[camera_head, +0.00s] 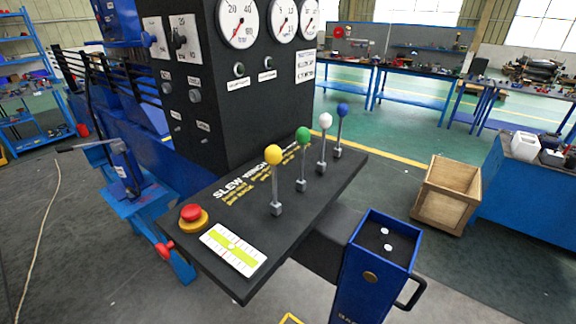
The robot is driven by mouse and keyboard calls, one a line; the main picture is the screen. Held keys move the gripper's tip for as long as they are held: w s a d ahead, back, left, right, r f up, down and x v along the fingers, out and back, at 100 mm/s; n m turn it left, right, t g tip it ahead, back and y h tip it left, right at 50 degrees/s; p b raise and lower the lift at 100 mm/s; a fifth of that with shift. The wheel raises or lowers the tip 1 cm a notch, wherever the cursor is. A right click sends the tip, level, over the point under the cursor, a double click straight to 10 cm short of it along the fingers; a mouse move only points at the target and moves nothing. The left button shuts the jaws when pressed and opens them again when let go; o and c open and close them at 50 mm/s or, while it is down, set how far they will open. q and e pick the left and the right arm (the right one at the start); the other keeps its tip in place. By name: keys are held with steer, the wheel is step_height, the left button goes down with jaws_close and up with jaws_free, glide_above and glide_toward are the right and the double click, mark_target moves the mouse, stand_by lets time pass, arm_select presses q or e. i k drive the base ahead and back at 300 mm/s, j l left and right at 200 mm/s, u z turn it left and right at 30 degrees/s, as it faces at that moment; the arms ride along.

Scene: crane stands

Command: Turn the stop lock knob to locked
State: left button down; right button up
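The black control cabinet (262,120) stands at the upper centre. Its face carries several small dark knobs with white labels, among them an upper knob (239,70), another upper knob (267,63), and a lower left knob (195,95). The labels are too small to read, so I cannot tell which knob is the stop lock knob or how it is set. A red mushroom button (190,213) on a yellow base sits at the left of the sloping console. Neither gripper shows in the head view.
The console (335,185) bears a yellow-topped lever (274,170), a green one (303,150), a white one (324,140) and a blue one (341,125) in front of the cabinet. A blue box (370,275) stands at the front right. A wooden crate (447,195) stands further right.

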mark_target(164, 250)
steer(key=j+u, duration=0.25)
steer(key=u, duration=0.25)
steer(key=j+u, duration=0.2)
steer(key=u, duration=0.25)
